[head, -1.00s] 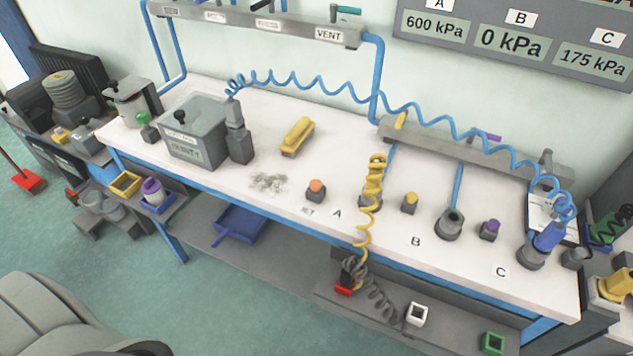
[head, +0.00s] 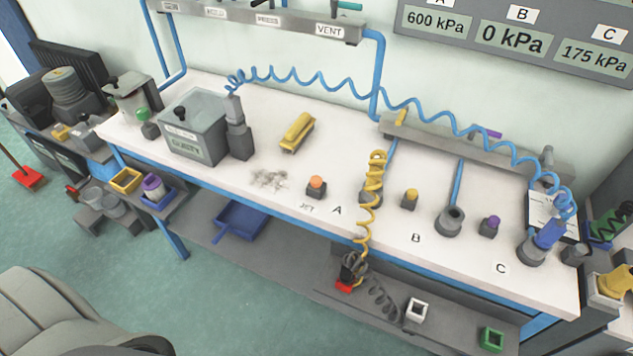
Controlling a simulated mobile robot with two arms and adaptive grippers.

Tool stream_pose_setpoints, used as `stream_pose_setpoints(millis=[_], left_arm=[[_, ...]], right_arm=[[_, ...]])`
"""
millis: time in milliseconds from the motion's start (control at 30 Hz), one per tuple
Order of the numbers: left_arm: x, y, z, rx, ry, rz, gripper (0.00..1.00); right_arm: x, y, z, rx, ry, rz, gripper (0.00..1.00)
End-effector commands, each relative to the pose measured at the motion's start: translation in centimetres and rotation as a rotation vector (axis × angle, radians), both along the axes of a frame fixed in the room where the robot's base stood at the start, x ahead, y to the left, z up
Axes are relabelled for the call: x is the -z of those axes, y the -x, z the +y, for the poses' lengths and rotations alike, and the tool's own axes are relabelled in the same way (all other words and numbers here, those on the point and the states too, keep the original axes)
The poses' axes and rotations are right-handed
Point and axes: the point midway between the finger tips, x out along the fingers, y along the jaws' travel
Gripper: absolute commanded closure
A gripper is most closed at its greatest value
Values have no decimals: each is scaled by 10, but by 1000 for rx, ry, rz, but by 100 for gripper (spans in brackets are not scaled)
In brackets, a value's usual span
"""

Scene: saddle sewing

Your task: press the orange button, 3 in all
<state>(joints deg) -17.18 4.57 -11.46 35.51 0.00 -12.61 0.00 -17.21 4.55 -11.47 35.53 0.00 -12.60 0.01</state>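The orange button (head: 316,182) sits on a small dark base on the white bench, left of the letter A and above the word JET. Its cap stands clear and nothing touches it. A patch of grey debris (head: 269,180) lies on the bench just left of it. A yellow button (head: 411,194) and a purple button (head: 491,222) stand farther right, on similar bases. Neither of my grippers is in the head view.
A grey box (head: 195,135) and a yellow brush (head: 297,132) stand on the bench. A yellow coiled hose (head: 374,185) hangs over the front edge near A. A blue coiled hose (head: 300,80) spans the back. The gauge panel (head: 515,40) reads 600, 0 and 175 kPa.

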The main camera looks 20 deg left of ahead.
Motion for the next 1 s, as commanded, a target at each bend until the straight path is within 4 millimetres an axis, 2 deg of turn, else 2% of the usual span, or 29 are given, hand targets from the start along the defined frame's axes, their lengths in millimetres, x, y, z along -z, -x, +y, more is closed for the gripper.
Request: stream_pose_setpoints(millis=[400, 833, 1000], left_arm=[[0, 0, 0, 0, 0, 0, 44], [0, 0, 0, 0, 0, 0, 99], [0, 0, 0, 0, 0, 0, 100]], right_arm=[[0, 0, 0, 0, 0, 1, 64], [0, 0, 0, 0, 0, 0, 64], [0, 0, 0, 0, 0, 0, 64]])
